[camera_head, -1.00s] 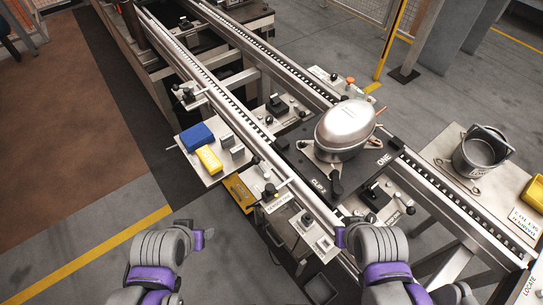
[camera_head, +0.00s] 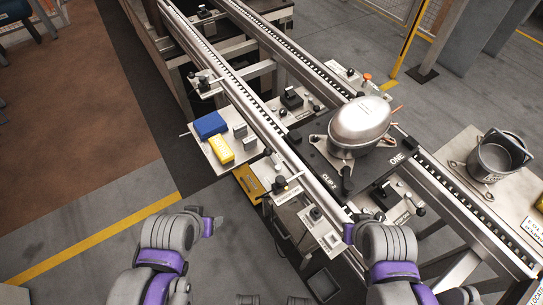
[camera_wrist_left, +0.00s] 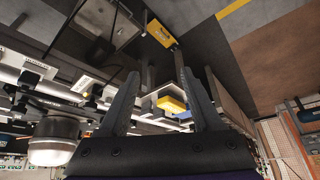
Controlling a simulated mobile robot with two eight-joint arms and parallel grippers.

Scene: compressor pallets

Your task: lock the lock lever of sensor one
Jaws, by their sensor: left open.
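A small sensor bracket with a black knob and lever (camera_head: 280,184) sits on a pale plate beside the near rail, left of the pallet, in the head view. A white label (camera_head: 287,197) lies at its front edge; its print is too small to read surely. I cannot tell the lever's lock position. A second bracket with a black knob (camera_head: 316,214) stands nearer me. My left gripper (camera_wrist_left: 160,75) is open and empty in the left wrist view, with the fixtures beyond its fingers.
The black pallet (camera_head: 393,163) carries a silver compressor (camera_head: 359,124) on the rails. A side plate holds a blue block (camera_head: 210,125) and a yellow block (camera_head: 221,150). Open floor (camera_head: 70,210) lies at left.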

